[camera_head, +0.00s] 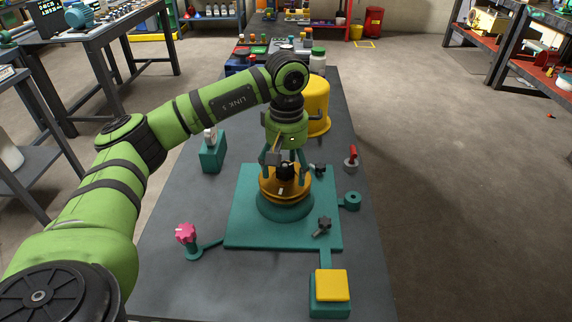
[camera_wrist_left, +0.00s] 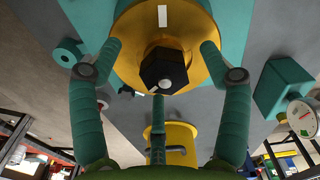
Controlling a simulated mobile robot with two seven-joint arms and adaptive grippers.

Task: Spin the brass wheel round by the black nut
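The brass wheel (camera_head: 269,192) lies flat on a round teal hub on a teal base plate (camera_head: 245,222). It also shows in the left wrist view (camera_wrist_left: 130,55), with a white mark on its face. The black nut (camera_head: 285,172) stands at the wheel's centre; it is a dark hexagon in the left wrist view (camera_wrist_left: 160,70). My left gripper (camera_head: 285,174) points down over the wheel. Its fingers are spread on either side of the nut, with gaps to it, their tips over the brass (camera_wrist_left: 161,47). I cannot tell whether the tips touch the wheel. My right gripper is not in view.
A yellow canister (camera_head: 318,105) stands close behind my gripper. Around the plate are a pink knob (camera_head: 185,233), a yellow-topped block (camera_head: 332,285), a teal ring (camera_head: 352,200), a red-handled part (camera_head: 351,158) and a teal box (camera_head: 212,156). A dark knob (camera_head: 323,224) sits on the plate.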

